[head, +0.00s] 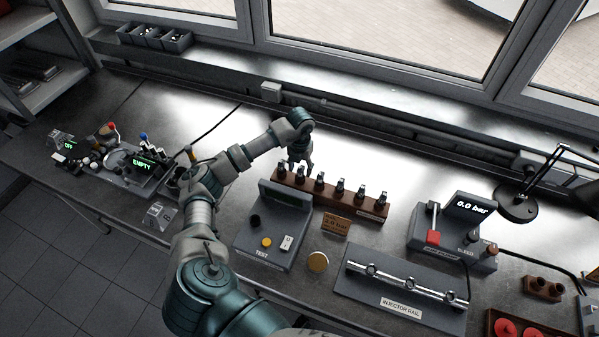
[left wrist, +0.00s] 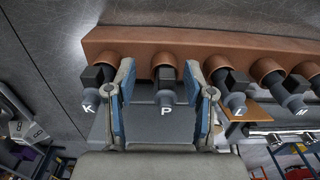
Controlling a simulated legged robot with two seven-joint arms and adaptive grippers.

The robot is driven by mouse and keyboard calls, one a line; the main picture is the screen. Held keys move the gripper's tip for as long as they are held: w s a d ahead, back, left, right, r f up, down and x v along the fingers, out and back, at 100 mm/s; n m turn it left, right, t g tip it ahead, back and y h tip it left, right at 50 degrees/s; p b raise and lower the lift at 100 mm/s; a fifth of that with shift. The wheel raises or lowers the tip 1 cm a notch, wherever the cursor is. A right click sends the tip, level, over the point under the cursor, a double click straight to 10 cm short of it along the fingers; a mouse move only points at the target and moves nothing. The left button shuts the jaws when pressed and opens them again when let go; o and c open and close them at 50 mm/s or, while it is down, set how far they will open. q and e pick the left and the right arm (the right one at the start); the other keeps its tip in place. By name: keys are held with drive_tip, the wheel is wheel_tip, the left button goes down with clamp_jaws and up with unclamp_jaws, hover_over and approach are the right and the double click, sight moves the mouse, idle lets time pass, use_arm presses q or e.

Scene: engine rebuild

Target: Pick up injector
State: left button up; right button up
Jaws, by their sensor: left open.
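A brown wooden rack (head: 327,203) holds a row of dark injectors with copper-coloured collars. My left gripper (head: 300,164) hangs over the left end of this rack. In the left wrist view my left gripper's two blue-padded fingers are open, one on each side of the injector marked P (left wrist: 165,84). The injector marked K (left wrist: 97,78) is just left of the fingers, and the injector marked L (left wrist: 234,82) is just right of them. The injector marked M (left wrist: 292,88) stands further right. I cannot tell whether either finger touches an injector. My right gripper is not in view.
A grey test box (head: 273,225) stands in front of the rack's left end. The injector rail (head: 405,282) lies at the front right. A gauge unit reading 0.0 bar (head: 452,236) stands to the right. The window wall runs behind the bench.

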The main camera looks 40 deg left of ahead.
use_arm(q)
drive_tip(key=c, duration=0.6)
drive_tip(key=shift+d+r, duration=0.1)
drive_tip(key=shift+d, duration=0.1)
clamp_jaws()
drive_tip(key=shift+d, duration=0.25)
drive_tip(key=shift+a+r, duration=0.1)
drive_tip(key=shift+a, duration=0.05)
